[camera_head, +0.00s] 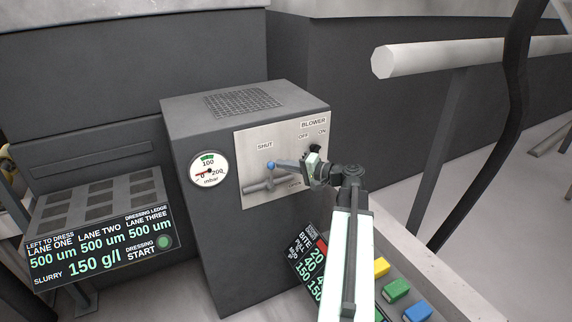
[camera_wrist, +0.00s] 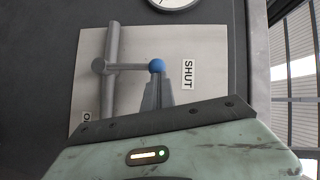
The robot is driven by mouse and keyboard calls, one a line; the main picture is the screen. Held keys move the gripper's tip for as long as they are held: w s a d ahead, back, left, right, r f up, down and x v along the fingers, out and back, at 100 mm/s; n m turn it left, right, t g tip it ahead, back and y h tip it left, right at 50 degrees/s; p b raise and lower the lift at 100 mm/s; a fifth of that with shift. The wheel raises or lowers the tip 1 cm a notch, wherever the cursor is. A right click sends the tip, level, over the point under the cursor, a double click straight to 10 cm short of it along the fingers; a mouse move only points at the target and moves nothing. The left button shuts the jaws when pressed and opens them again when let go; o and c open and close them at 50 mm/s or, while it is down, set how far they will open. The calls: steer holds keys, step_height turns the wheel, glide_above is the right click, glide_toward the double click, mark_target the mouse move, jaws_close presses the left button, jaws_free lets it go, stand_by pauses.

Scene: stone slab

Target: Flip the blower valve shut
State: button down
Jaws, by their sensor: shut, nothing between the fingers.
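The blower valve is on a pale plate (camera_head: 243,150) on the dark cabinet. Its lever ends in a blue knob (camera_head: 271,165), which also shows in the wrist view (camera_wrist: 157,65). The lever (camera_wrist: 130,67) lies across the grey pipe (camera_wrist: 113,45), its knob on the side of the SHUT label (camera_wrist: 187,74). The OPEN label (camera_head: 294,184) is on the other side of the pipe. My gripper (camera_head: 279,165) is shut and empty. Its fingertips (camera_wrist: 157,84) are right beside the knob; I cannot tell if they touch it.
A round mbar gauge (camera_head: 208,169) is left of the plate. A black blower switch (camera_head: 315,148) is close above my wrist. A dressing ledge with a display (camera_head: 100,250) is at left. Coloured buttons (camera_head: 396,290) are below my arm. A pale rail (camera_head: 430,56) stands right.

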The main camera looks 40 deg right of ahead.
steer(key=w+d+p+v, duration=0.1)
steer(key=d+p+v, duration=0.1)
steer(key=v, duration=1.1)
steer(key=shift+d, duration=0.3)
steer(key=shift+w, duration=0.1)
